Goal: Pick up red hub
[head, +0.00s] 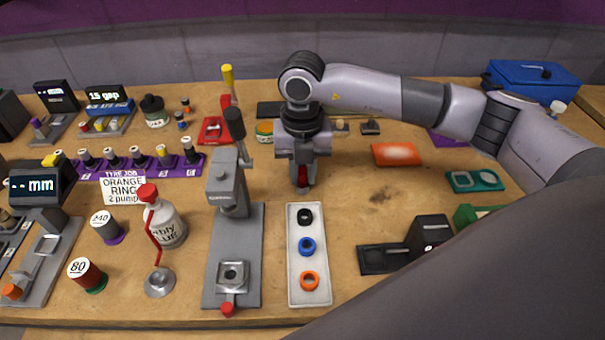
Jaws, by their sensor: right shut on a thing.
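My right gripper (302,182) points down over the wooden table, just behind the far end of the white tray (293,253). Its jaws are shut on a small red piece, the red hub (303,172), which shows as a red patch between the fingers. The fingers hide most of the hub, and I cannot tell whether it touches the table. In the tray lie a black ring (305,209), a blue ring (307,238) and an orange ring (310,272). My left gripper is not in view.
A grey lever press (229,190) stands left of the tray, beside a bottle with a red cap (165,229). A purple rack (187,170) is further left. An orange pad (396,154) and a black device (427,234) are on the right, with bare table between.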

